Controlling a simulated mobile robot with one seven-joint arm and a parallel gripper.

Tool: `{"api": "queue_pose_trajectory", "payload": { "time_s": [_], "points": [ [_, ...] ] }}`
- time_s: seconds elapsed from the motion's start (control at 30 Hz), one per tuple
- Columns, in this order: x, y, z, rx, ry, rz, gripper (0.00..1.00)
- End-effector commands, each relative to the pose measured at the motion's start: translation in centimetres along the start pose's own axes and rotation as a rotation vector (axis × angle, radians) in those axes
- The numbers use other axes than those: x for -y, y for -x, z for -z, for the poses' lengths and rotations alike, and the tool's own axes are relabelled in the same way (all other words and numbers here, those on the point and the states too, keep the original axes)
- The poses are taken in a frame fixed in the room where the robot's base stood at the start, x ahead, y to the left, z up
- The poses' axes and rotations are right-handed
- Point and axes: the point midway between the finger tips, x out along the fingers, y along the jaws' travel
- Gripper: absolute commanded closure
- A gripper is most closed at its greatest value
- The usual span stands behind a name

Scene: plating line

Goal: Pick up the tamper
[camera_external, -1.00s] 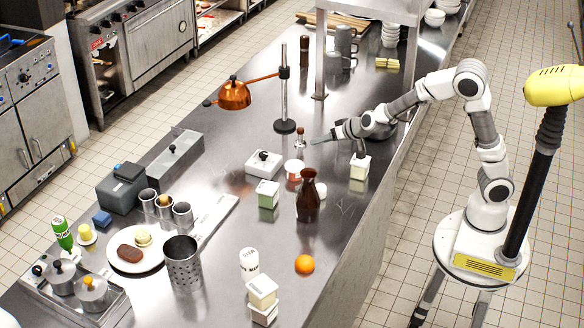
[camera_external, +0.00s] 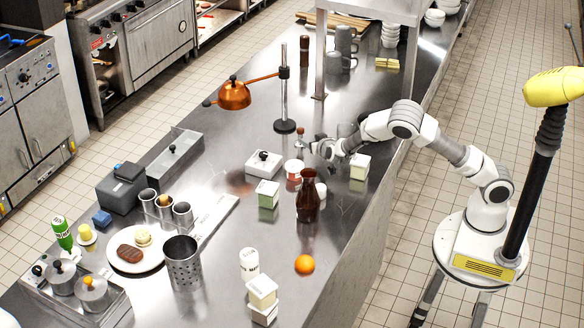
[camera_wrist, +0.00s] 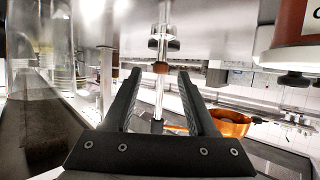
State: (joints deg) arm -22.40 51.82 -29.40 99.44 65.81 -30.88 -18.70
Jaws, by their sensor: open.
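The tamper (camera_external: 300,139) is small, with a brown handle and a metal base. It stands upright on the steel counter in the external view, just right of the lamp stand's foot. My gripper (camera_external: 313,147) is low over the counter, immediately right of the tamper, pointing left. In the wrist view my gripper (camera_wrist: 156,75) is open, its two dark fingers apart with nothing held between them. A brown knob with metal and dark parts shows beyond the fingertips; I cannot tell clearly which parts belong to the tamper. Contact with the fingers cannot be made out.
The lamp stand (camera_external: 284,95) with a copper shade (camera_external: 234,96) rises close behind the tamper. A red-and-white tub (camera_external: 294,167), a cream carton (camera_external: 360,167) and a brown carafe (camera_external: 308,200) stand near my gripper. Clear counter lies left of the lamp foot.

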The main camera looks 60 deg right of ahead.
Motion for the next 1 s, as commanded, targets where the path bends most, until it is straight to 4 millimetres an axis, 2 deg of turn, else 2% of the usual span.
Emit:
{"api": "queue_pose_trajectory", "payload": {
  "time_s": [0.1,0.2,0.47,0.8,1.0],
  "points": [
    [-0.1,-2.5,-0.1,0.0,0.001,-0.002,0.43],
    [0.0,-3.8,0.0,0.0,0.0,-0.001,0.43],
    [0.0,-5.3,0.1,0.0,0.0,0.0,0.43],
    [0.2,-9.3,0.2,0.001,-0.001,0.0,0.43],
    [0.3,-10.0,0.2,0.001,0.001,0.002,0.43]
  ]
}}
